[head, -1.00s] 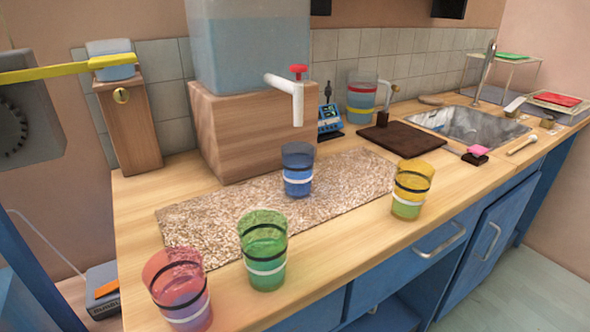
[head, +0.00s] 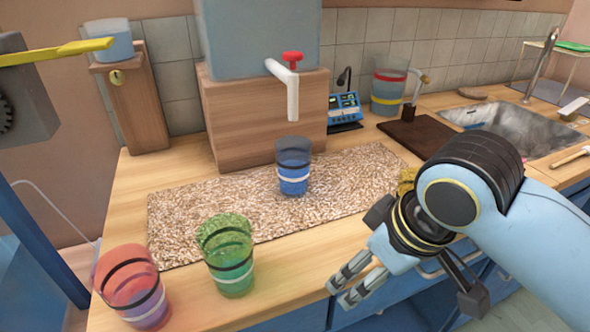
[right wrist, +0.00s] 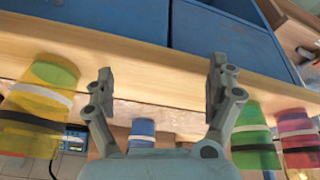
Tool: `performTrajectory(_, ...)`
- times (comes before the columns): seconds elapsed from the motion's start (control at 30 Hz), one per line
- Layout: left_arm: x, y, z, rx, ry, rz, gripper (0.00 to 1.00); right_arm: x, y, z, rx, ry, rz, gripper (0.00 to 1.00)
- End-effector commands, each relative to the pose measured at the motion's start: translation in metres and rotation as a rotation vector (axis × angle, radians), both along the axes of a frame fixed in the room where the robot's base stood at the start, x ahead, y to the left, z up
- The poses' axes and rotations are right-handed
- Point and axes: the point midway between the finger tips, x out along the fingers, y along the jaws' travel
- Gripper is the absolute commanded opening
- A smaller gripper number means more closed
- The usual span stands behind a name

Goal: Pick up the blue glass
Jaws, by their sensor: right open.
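The blue glass (head: 294,168) stands upright on the speckled mat (head: 220,208), below the white tap. It has a white band and a dark band. In the right wrist view the blue glass (right wrist: 143,128) shows small and upside down between the fingers, some way off. My right gripper (head: 341,291) is open and empty over the counter's front edge, to the right of and nearer than the blue glass. Its spread fingers also show in the right wrist view (right wrist: 160,72). My left gripper is out of view.
A green glass (head: 229,265) and a red glass (head: 130,285) stand at the front left. A yellow glass (right wrist: 32,112) is mostly hidden behind my right arm in the head view. A wooden block (head: 265,130) with a tap (head: 290,90) stands behind the blue glass.

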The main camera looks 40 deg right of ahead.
Motion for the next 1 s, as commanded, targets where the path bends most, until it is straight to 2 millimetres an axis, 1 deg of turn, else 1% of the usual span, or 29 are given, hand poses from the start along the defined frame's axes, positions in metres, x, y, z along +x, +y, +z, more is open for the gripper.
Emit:
performTrajectory(0.03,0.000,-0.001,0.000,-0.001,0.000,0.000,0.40,0.013,-0.002,0.007,0.004,-0.020,0.009,0.89)
performTrajectory(0.17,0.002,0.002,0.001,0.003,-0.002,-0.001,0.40,0.045,-0.006,0.026,0.025,-0.064,0.030,0.89)
performTrajectory(0.27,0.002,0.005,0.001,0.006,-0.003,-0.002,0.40,0.074,-0.010,0.048,0.043,-0.104,0.051,0.89)
performTrajectory(0.4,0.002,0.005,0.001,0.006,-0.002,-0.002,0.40,0.117,-0.022,0.085,0.064,-0.156,0.072,0.89)
performTrajectory(0.5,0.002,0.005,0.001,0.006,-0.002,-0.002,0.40,0.145,-0.032,0.113,0.078,-0.190,0.078,0.89)
performTrajectory(0.6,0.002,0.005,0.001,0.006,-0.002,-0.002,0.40,0.161,-0.039,0.133,0.090,-0.207,0.078,0.89)
performTrajectory(0.67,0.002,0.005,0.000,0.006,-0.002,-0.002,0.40,0.166,-0.041,0.137,0.095,-0.212,0.077,0.89)
performTrajectory(0.7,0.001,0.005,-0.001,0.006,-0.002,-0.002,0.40,0.169,-0.041,0.135,0.098,-0.213,0.076,0.89)
performTrajectory(0.77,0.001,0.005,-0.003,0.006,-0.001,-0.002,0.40,0.174,-0.040,0.128,0.102,-0.212,0.075,0.89)
performTrajectory(0.9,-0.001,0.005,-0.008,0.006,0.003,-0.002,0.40,0.186,-0.037,0.106,0.103,-0.211,0.076,0.89)
performTrajectory(1.0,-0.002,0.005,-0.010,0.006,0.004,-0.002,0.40,0.193,-0.036,0.097,0.102,-0.212,0.076,0.89)
